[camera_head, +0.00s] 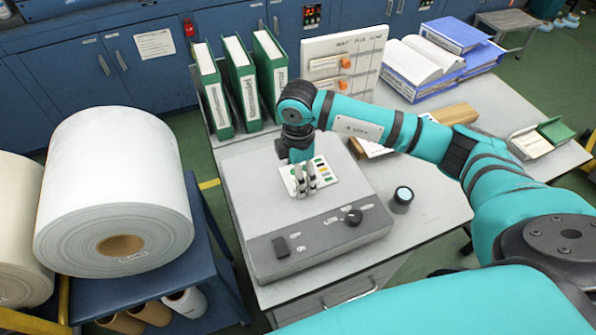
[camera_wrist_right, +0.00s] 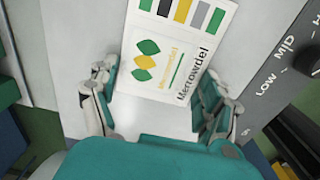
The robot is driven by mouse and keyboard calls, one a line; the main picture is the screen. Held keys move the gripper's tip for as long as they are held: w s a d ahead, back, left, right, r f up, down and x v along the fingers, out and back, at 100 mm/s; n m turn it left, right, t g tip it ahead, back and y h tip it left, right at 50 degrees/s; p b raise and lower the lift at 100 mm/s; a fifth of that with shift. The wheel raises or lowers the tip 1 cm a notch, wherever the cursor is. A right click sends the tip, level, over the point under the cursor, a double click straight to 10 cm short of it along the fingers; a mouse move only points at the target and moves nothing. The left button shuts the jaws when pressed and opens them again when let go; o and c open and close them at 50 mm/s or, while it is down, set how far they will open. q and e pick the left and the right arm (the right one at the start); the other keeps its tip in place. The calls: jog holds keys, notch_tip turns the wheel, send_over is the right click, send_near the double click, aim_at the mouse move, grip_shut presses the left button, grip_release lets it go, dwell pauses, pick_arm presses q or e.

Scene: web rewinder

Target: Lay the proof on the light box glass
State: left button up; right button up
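The proof (camera_head: 327,176) is a white card with colour patches and a green and yellow leaf print. It appears to lie flat on the pale top of the grey light box (camera_head: 270,252). My right gripper (camera_head: 305,188) points down over the card. In the wrist view its fingers (camera_wrist_right: 158,105) are spread wide, one on each side of the card, with no clear grip on it. My left gripper is not in view.
A knob (camera_head: 353,217) and switch (camera_head: 281,246) sit on the light box front. Green binders (camera_head: 240,80) stand behind it, a loupe-like cylinder (camera_head: 402,197) at its right. A large white roll (camera_head: 115,190) is at left. The table's right part has some bare room.

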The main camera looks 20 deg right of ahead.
jog(key=o, duration=0.3)
jog(key=shift+r, duration=0.1)
notch_tip(320, 180, up, 12)
jog(key=shift+r+b, duration=0.1)
jog(key=shift+b, duration=1.15)
